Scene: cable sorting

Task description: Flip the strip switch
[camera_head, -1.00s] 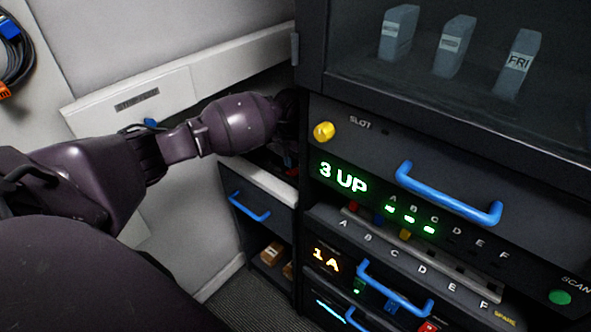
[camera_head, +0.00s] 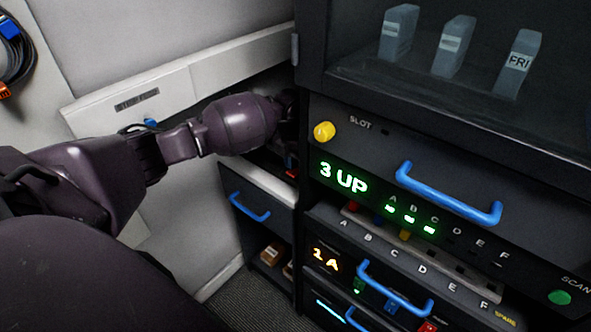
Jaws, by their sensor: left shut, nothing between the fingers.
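My left arm reaches in from the left, and its dark left gripper (camera_head: 287,112) is inside the shadowed recess between the white worktop and the dark rack. The gripper is shut and holds nothing that I can see; its fingertips are mostly hidden by the wrist and the shadow. A small red patch (camera_head: 291,173) shows in the recess below the gripper. I cannot make out a strip or its switch clearly, nor whether the gripper touches it. My right gripper is not in view.
The dark rack (camera_head: 470,160) closely borders the gripper on the right, with a yellow knob (camera_head: 324,131) and a blue drawer handle (camera_head: 448,194). A lower drawer (camera_head: 249,207) is below the recess. A cable coil (camera_head: 17,45) hangs at upper left.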

